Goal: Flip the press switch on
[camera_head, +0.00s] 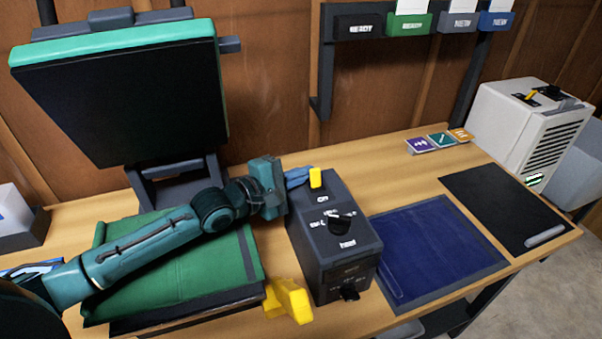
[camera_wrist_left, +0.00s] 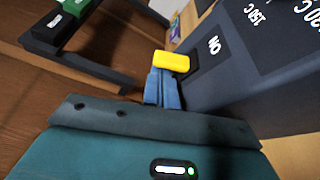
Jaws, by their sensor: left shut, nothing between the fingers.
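The press switch is a yellow lever (camera_head: 316,178) on the far end of the top of a dark control box (camera_head: 325,280). It stands up from the box, beside an "ON" label. My left gripper (camera_head: 298,177) is shut and empty, with its blue fingertips just left of the lever. In the left wrist view, the fingertips (camera_wrist_left: 163,82) meet the edge of the yellow lever (camera_wrist_left: 172,62); I cannot tell whether they touch. The lever's base is partly hidden there. My right gripper is not in view.
A black dial (camera_head: 340,222) sits on the box. The heat press, with its raised upper plate (camera_head: 130,100) and green lower pad (camera_head: 170,270), stands left. A yellow piece (camera_head: 288,300) is at the box's front left. A blue mat (camera_head: 435,250) lies right; a wooden wall rises behind.

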